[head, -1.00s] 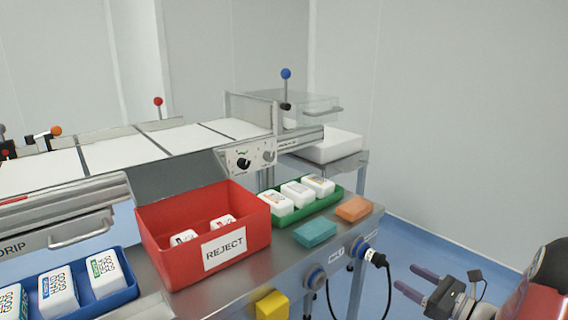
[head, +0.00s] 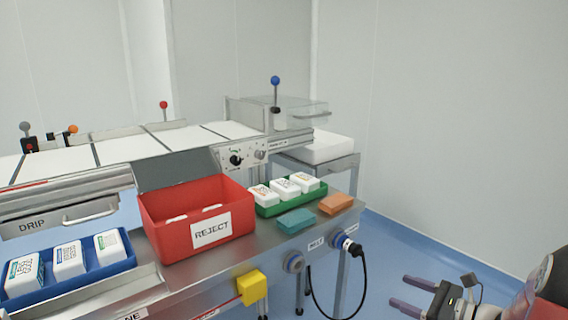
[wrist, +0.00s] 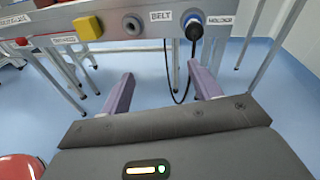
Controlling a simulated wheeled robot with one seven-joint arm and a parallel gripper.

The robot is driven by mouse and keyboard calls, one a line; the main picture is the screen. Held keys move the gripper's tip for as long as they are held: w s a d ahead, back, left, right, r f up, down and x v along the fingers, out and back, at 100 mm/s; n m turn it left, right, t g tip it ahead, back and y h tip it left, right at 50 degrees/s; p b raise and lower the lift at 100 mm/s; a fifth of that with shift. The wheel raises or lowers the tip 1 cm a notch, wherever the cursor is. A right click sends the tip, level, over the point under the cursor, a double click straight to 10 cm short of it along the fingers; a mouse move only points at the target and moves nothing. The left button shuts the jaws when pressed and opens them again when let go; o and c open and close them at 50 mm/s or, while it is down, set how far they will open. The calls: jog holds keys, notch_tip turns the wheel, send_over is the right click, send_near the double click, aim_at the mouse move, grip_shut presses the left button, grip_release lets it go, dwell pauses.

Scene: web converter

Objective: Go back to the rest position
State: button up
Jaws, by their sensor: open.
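My gripper (head: 412,294) is at the lower right of the head view, off the front of the machine and over the blue floor. Its two purple fingers are apart and nothing is between them. In the wrist view my gripper (wrist: 162,88) points at the machine's front edge and legs, with bare floor and a hanging black cable between the fingers. The gripper touches nothing.
The steel bench (head: 190,278) carries a red REJECT bin (head: 158,232), a green tray (head: 262,211) of white packs, a blue tray (head: 90,282), a teal block (head: 296,221) and an orange block (head: 336,203). A black plug (head: 352,247) and yellow box (head: 252,287) jut from its front.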

jog(key=s+a+r+n+g+h, duration=0.35)
jog(key=s+a+n+g, duration=0.55)
jog(key=s+a+n, duration=0.5)
jog(key=s+r+n+t+h, duration=0.3)
jog(key=s+n+h, duration=0.5)
jog(key=n, duration=0.3)
jog(key=shift+d+r+h, duration=0.35)
jog(key=shift+d+r, duration=0.05)
jog(key=shift+d, duration=0.05)
